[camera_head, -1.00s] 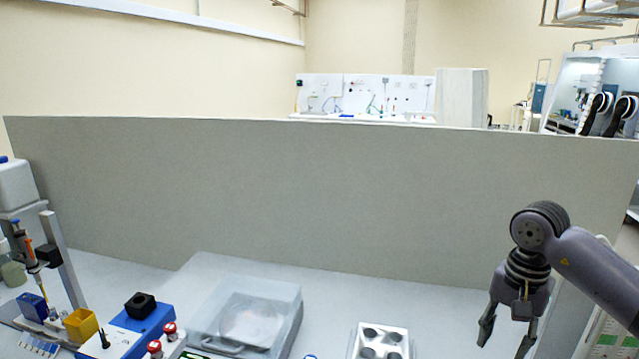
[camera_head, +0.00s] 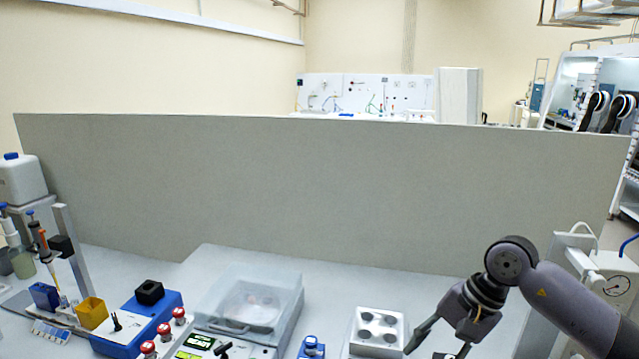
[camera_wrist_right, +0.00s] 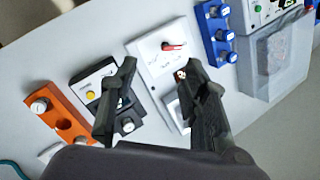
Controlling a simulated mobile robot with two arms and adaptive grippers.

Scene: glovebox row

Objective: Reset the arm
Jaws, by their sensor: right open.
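My right gripper (camera_head: 437,343) comes in from the right in the head view. It is low over the bench, just right of a white block with several dark round wells (camera_head: 378,330). Its fingers are spread and nothing is between them. In the right wrist view, the gripper (camera_wrist_right: 156,108) also shows open and empty. A white box with a red-marked knob (camera_wrist_right: 166,52) and a black-and-white device with a yellow button (camera_wrist_right: 97,82) lie beyond the fingers. My left gripper is not in view.
A clear-lidded instrument (camera_head: 248,308), a blue device (camera_head: 140,325) and a pipette stand (camera_head: 75,255) occupy the bench's left side. A grey partition (camera_head: 320,195) runs along the back. An orange block (camera_wrist_right: 58,116) lies on the bench in the wrist view. A gauge unit (camera_head: 612,283) stands at far right.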

